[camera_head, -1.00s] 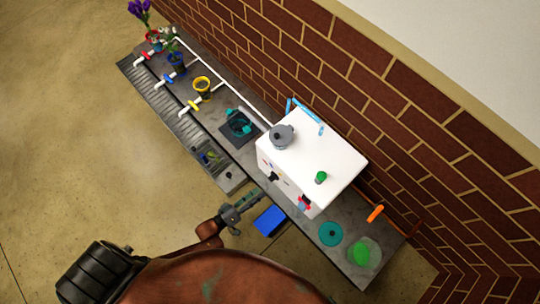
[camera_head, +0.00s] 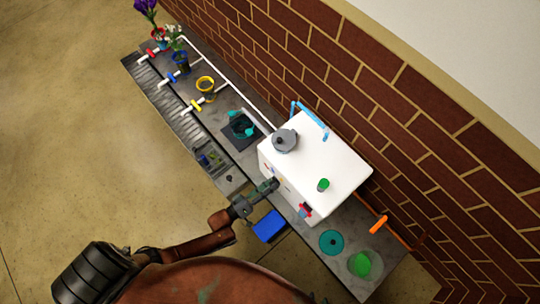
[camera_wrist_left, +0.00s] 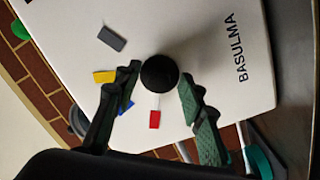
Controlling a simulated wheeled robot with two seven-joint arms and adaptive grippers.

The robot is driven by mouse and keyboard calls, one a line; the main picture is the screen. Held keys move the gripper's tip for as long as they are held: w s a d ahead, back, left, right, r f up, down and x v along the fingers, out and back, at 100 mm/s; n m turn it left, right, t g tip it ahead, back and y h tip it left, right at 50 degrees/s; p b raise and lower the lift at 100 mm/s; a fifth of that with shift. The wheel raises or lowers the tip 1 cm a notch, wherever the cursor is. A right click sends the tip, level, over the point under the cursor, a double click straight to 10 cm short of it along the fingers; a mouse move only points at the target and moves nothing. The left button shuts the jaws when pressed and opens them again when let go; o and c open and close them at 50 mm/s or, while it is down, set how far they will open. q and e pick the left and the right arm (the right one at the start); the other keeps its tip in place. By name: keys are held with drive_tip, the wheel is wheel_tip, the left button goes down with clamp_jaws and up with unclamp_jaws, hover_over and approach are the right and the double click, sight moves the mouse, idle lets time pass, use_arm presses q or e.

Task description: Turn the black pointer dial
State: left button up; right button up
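The black pointer dial (camera_wrist_left: 160,73) shows in the left wrist view as a round black knob on the front of the white box (camera_wrist_left: 190,30). In the head view my left gripper (camera_head: 268,187) is at the box's front face and hides the dial. In the left wrist view the two green-grey fingers of my left gripper (camera_wrist_left: 160,96) are spread, with the dial between and just beyond their tips. I see a gap on each side and cannot tell if either finger touches it. Grey (camera_wrist_left: 111,38), yellow (camera_wrist_left: 104,76), blue and red (camera_wrist_left: 155,119) marks surround the dial. My right gripper is not in view.
The white box stands on a grey counter against a brick wall. A grey lidded pot (camera_head: 285,141) and a green knob (camera_head: 323,185) are on top. A red-and-blue part (camera_head: 305,211) is on the box front.

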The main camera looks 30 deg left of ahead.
use_arm(q)
drive_tip(key=shift+d, duration=0.1)
clamp_jaws()
